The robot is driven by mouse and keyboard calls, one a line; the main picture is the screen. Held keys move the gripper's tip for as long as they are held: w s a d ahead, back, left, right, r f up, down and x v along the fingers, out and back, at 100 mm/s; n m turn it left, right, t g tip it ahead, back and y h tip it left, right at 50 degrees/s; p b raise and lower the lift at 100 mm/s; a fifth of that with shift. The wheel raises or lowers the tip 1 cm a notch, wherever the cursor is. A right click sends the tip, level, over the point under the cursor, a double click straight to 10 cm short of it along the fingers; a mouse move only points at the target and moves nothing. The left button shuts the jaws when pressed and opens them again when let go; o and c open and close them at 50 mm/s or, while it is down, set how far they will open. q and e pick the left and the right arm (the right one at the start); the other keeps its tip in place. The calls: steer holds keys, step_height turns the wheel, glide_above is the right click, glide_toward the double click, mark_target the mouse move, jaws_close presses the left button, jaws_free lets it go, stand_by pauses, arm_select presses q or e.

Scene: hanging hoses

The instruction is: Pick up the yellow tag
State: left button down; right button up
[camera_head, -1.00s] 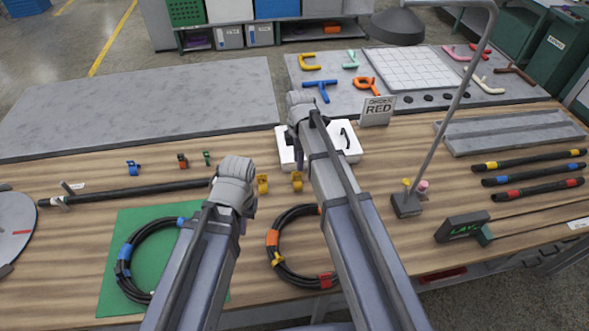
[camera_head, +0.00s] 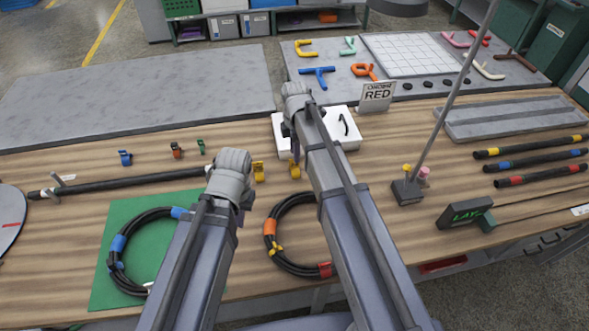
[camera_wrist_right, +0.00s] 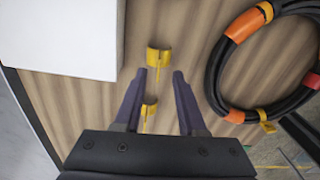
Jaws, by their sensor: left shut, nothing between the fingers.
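Two yellow tags, small curved clips, lie on the wooden bench: the left one (camera_head: 259,171) and the right one (camera_head: 294,169), beside my right arm. In the right wrist view, one tag (camera_wrist_right: 158,57) shows just past my fingertips and the other (camera_wrist_right: 148,108) appears between the fingers, partly hidden by the gripper body. My right gripper (camera_wrist_right: 166,76) is open and empty, above the bench; its fingers are mostly hidden in the head view. My left gripper (camera_head: 239,214) is shut and empty, left of the tags, its fingertips largely hidden behind its wrist.
A white tray (camera_head: 350,140) stands behind the right tag. A black hose coil (camera_head: 288,262) with orange, yellow and red bands lies in front. Another coil (camera_head: 118,265) lies on a green mat (camera_head: 103,295). Blue, brown and green clips lie back left.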

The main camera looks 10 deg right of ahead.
mark_target(295, 167)
arm_select(q)
step_height(295, 167, down, 4)
steer(key=b, duration=0.3)
steer(key=shift+f+b, duration=0.25)
steer(key=shift+b, duration=0.15)
arm_select(e)
step_height(295, 167, down, 5)
steer(key=shift+w+r, duration=0.1)
steer(key=shift+r, duration=0.2)
arm_select(q)
steer(key=shift+r, duration=0.1)
arm_select(e)
steer(key=shift+c, duration=0.3)
jaws_close()
